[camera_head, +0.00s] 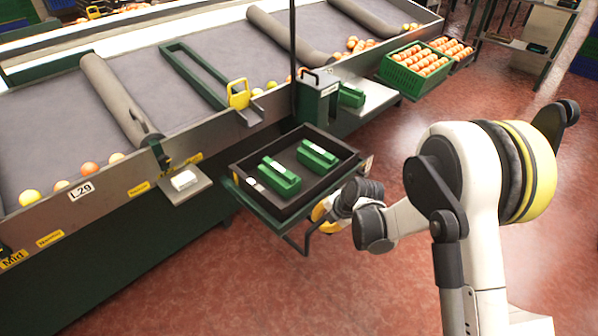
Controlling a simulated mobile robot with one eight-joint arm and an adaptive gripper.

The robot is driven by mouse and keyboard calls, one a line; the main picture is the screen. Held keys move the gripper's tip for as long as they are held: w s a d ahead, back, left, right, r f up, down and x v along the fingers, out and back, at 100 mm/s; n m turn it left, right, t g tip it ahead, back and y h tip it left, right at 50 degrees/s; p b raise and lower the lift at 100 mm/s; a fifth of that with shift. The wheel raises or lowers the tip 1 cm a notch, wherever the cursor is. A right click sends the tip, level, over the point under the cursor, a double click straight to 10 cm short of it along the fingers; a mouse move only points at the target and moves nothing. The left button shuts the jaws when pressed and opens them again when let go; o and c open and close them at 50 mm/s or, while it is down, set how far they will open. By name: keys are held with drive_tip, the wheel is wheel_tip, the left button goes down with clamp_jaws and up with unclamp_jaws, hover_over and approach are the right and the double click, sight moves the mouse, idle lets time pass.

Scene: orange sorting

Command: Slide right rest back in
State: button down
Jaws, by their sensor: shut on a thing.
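The rest (240,197) is a green frame that stands out from the front side of the sorting table. A black tray (318,190) lies on it, with green boxes (279,177) inside. My gripper (322,212), with yellow parts, is at the front edge of the rest, below the tray's front right side. It is shut on the rest's front part. The fingertips and the exact grip are partly hidden by my wrist and the tray edge.
The grey sorting table (180,95) with a few oranges runs across the back. A green post box (318,98) stands just behind the tray. A green crate of oranges (415,70) is at back right. The red floor (230,285) in front is clear.

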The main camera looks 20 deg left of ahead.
sight(299, 201)
drive_tip(key=shift+w+a, duration=0.65)
drive_tip(key=shift+a, duration=0.95)
drive_tip(key=shift+w+a, duration=0.7)
drive_tip(key=shift+a, duration=0.9)
drive_tip(key=shift+w+a, duration=0.65)
drive_tip(key=shift+a, duration=0.95)
drive_tip(key=c, duration=1)
unclamp_jaws()
drive_tip(key=shift+r, duration=0.15)
wheel_tip(299, 201, up, 7)
drive_tip(key=p, duration=0.3)
